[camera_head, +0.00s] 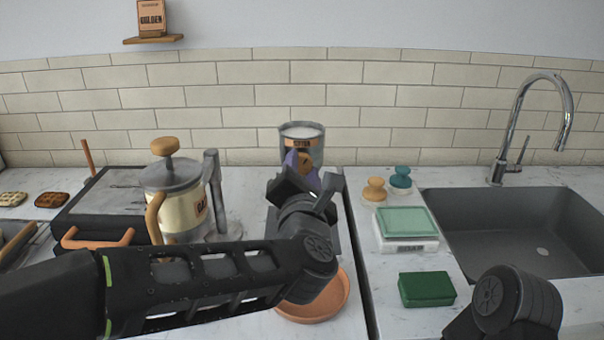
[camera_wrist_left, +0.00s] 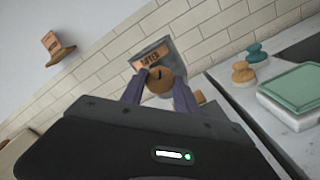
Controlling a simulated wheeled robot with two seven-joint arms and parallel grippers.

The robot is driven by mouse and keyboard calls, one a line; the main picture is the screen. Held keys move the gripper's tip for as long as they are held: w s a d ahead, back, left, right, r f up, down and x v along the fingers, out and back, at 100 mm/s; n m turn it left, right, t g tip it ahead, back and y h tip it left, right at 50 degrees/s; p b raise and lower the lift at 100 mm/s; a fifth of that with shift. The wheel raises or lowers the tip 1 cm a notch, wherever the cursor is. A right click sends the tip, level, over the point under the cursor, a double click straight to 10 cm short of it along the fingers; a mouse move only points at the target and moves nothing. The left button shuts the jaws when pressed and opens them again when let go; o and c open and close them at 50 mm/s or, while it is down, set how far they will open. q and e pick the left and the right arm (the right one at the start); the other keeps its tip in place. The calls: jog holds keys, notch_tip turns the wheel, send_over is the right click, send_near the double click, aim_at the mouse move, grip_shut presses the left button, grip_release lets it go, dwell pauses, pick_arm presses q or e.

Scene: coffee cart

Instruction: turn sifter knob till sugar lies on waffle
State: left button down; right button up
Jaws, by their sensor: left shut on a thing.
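The sifter (camera_head: 303,133) is a grey metal can with an orange label and white sugar in its open top, at the back middle of the counter. Its round wooden knob (camera_wrist_left: 160,80) faces me. My left gripper (camera_head: 303,167) reaches up to the front of the sifter, with its purple-grey fingers shut on the knob. In the left wrist view the fingers lie on either side of the knob, below the sifter's label. I cannot make out a waffle under the sifter; my left arm and gripper cover that area. My right gripper is not in view; only part of my right arm shows.
A waffle iron (camera_head: 100,205) and a cream canister with a wooden knob (camera_head: 180,207) stand left. Waffles (camera_head: 52,200) lie far left. An orange plate (camera_head: 335,300) sits below my arm. Boxes (camera_head: 426,289), two small knobbed stoppers (camera_head: 374,189) and a sink (camera_head: 530,230) are right.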

pick_arm(q)
jog(key=m, duration=0.2)
jog(key=shift+m, duration=0.4)
jog(key=m, duration=0.3)
jog(key=shift+m, duration=0.3)
jog(key=m+p, duration=0.1)
jog(key=m, duration=0.1)
jog(key=shift+m, duration=0.4)
jog(key=m+p, duration=0.1)
jog(key=m, duration=0.2)
jog(key=shift+m+p, duration=0.3)
jog(key=shift+p, duration=0.05)
jog(key=m+p, duration=0.1)
jog(key=m, duration=0.2)
jog(key=shift+m+p, duration=0.35)
jog(key=shift+m, duration=0.05)
jog(key=m+p, duration=0.2)
jog(key=m, duration=0.1)
jog(key=m+p, duration=0.2)
jog(key=m, duration=0.2)
jog(key=shift+f+m+p, duration=0.15)
jog(key=shift+m+p, duration=0.8)
jog(key=shift+m, duration=1.05)
